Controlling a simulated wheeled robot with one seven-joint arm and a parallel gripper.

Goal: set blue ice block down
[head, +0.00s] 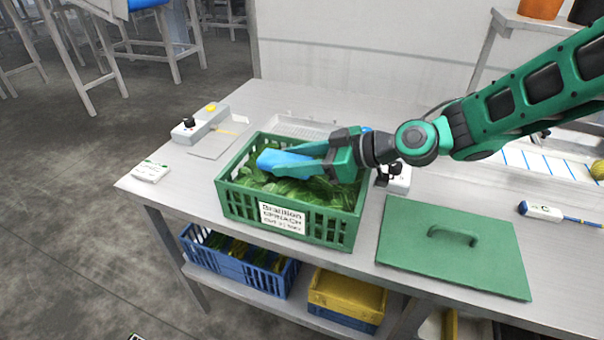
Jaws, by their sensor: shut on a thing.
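My gripper (318,155) reaches in from the right over the green crate. It is shut on the blue ice block (280,160). The block lies low over the left part of the crate, right at the leaves. I cannot tell whether it touches them. The green crate (228,203) stands on the metal table and is filled with green leaves (288,190). It has a white label (283,218) on its front wall. The gripper hides the back right part of the crate's inside.
A green lid (450,245) with a handle lies on the table to the right of the crate. A switch box (205,122) and a small white device (150,171) are to the left. A blue crate (250,270) and a yellow crate (345,297) stand on the shelf below.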

